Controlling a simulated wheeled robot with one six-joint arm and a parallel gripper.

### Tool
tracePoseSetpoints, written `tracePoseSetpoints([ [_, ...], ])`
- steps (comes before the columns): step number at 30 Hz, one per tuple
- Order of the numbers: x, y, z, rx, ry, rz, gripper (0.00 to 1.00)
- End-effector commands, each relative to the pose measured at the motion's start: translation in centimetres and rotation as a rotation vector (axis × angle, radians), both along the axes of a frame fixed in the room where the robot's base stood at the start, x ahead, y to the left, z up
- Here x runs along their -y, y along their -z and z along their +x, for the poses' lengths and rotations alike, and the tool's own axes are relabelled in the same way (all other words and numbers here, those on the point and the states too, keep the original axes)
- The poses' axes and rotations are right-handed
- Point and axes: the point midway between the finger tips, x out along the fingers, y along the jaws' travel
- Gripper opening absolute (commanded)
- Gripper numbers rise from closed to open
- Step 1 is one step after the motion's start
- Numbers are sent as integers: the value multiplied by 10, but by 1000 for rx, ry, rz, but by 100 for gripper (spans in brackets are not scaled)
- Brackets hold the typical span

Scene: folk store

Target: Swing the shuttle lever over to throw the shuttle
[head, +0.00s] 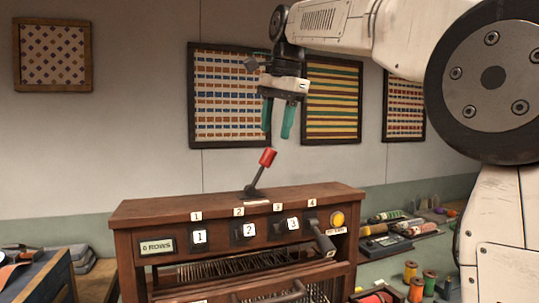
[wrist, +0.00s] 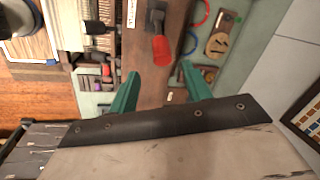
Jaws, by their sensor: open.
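The shuttle lever (head: 259,173) stands on top of the wooden loom (head: 150,209), a dark stem with a red grip tilted to the right. In the wrist view the red grip of the lever (wrist: 160,49) shows beyond the fingertips, near the top middle. My gripper (head: 278,136) is open, with green fingers pointing down, above the lever and apart from it. In the wrist view the gap between the fingers (wrist: 158,73) is empty.
The loom's front has numbered switches (head: 243,232), a yellow button (head: 338,218) and a dark handle (head: 323,240). Thread spools (head: 416,288) and small tools lie on the bench at right. Framed weavings (head: 332,98) hang on the wall behind.

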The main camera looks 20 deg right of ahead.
Motion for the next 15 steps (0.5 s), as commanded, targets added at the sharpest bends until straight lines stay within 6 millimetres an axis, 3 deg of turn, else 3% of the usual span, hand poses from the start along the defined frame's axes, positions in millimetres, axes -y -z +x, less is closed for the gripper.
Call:
tracePoseSetpoints([
  [5, -2, 12, 6, -1, 14, 4, 49],
  [15, -7, 62, 16, 0, 11, 4, 49],
])
